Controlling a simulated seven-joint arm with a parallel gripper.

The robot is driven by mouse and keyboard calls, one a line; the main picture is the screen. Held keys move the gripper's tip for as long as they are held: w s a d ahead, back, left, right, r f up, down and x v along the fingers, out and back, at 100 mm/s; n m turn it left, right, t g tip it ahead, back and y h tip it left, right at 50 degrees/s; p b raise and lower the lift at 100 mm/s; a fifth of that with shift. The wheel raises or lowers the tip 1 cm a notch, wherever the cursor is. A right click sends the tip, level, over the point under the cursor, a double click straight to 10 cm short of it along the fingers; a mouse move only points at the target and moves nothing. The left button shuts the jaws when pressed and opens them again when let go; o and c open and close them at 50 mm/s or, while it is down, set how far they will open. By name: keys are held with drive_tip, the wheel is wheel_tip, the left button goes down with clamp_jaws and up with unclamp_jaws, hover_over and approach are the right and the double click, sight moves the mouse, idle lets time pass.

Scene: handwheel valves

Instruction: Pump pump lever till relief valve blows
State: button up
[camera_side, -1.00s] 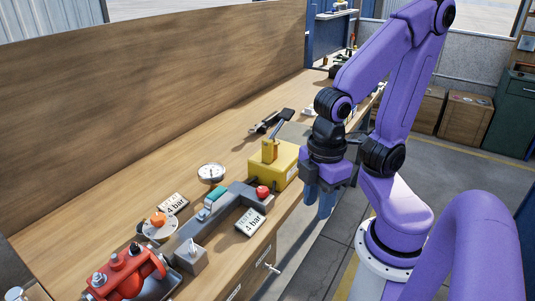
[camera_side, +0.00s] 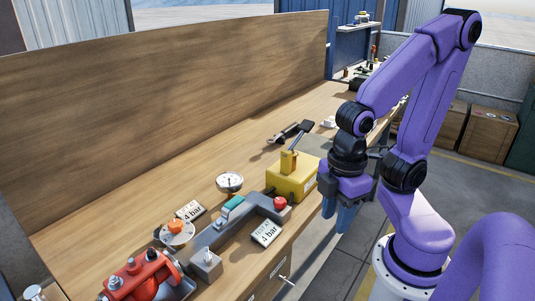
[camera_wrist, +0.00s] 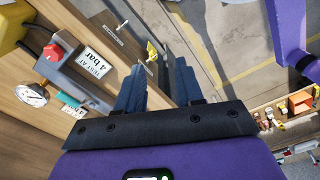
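The yellow pump (camera_side: 287,185) sits on the wooden bench. Its lever (camera_side: 298,137) rises from a yellow post and tilts up toward the back right. A round dial gauge (camera_side: 229,182) stands to its left. A grey block with a red cap (camera_side: 280,203) and a green part (camera_side: 234,202) lies in front of the pump. I cannot tell which part is the relief valve. My gripper (camera_side: 341,216) points down beside the pump, to its right, off the bench's front edge and apart from the lever. In the wrist view its two blue fingers (camera_wrist: 158,88) are spread with nothing between them.
Two "4 bar" plates (camera_side: 266,234) lie on the bench. An orange knob (camera_side: 174,227) and a red valve body (camera_side: 137,277) are at the front left. A wooden back panel (camera_side: 160,130) borders the bench. Floor is open to the right of the bench's edge.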

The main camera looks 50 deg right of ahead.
idle(0.3)
drive_tip(key=o, duration=0.5)
drive_tip(key=shift+w, duration=0.15)
drive_tip(key=shift+o, duration=0.2)
drive_tip(key=w+r+m, duration=0.2)
drive_tip(key=w+m, duration=0.4)
drive_tip(key=w, duration=0.2)
drive_tip(key=m+h, duration=0.4)
drive_tip(key=m, duration=2.1)
approach(306, 124)
drive_tip(key=shift+x, duration=4.1)
